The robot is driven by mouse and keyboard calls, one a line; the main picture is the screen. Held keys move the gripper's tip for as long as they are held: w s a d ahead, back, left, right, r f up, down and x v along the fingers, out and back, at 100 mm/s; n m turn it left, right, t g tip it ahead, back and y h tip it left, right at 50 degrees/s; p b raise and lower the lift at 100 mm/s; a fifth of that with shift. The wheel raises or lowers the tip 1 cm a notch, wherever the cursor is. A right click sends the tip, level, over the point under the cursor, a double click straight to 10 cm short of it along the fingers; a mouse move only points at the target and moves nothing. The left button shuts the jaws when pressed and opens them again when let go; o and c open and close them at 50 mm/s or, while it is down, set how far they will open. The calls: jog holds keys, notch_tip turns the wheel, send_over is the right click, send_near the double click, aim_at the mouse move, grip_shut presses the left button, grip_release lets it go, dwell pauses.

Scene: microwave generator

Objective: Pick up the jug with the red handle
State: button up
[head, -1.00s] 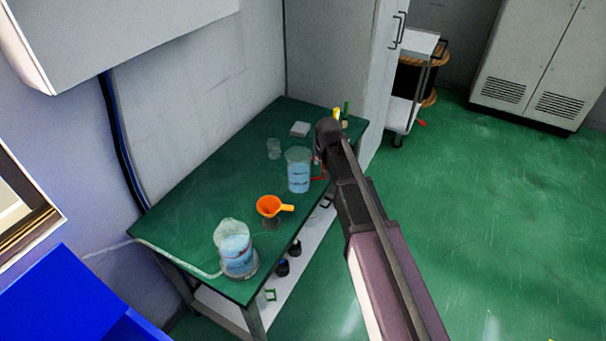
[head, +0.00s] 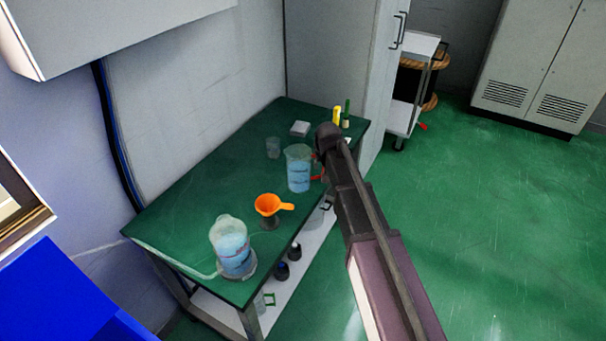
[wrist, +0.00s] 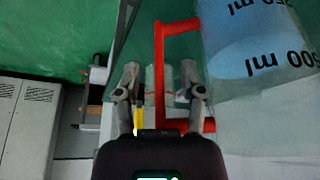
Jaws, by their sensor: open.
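The jug (head: 299,172) stands upright on the green bench, clear with blue liquid. Its red handle (head: 317,178) faces right, toward my arm. In the wrist view the jug (wrist: 250,45) fills the upper right, with printed volume marks. My gripper (wrist: 160,82) is open, one finger on each side of the long bar of the red handle (wrist: 160,65) in the picture. The right finger appears within the handle's loop, beside the jug wall. I cannot tell whether either finger touches it. In the head view my wrist hides the fingers.
On the green bench (head: 190,205) are an orange funnel (head: 267,205), another vessel with blue liquid (head: 232,247), a small clear beaker (head: 273,148) and a yellow bottle (head: 337,116). A tall cabinet (head: 330,60) stands behind. The floor to the right is open.

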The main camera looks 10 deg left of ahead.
dwell(0.4)
grip_shut()
jog(key=shift+r+p, duration=0.45)
jog(key=shift+r, duration=0.05)
dwell(0.4)
jog(key=shift+r+p, duration=1.45)
jog(key=s+d+r+p, duration=0.1)
jog(key=s+d, duration=0.6)
jog(key=d, duration=0.7)
jog(key=shift+s, duration=0.2)
jog(key=shift+r, duration=0.1)
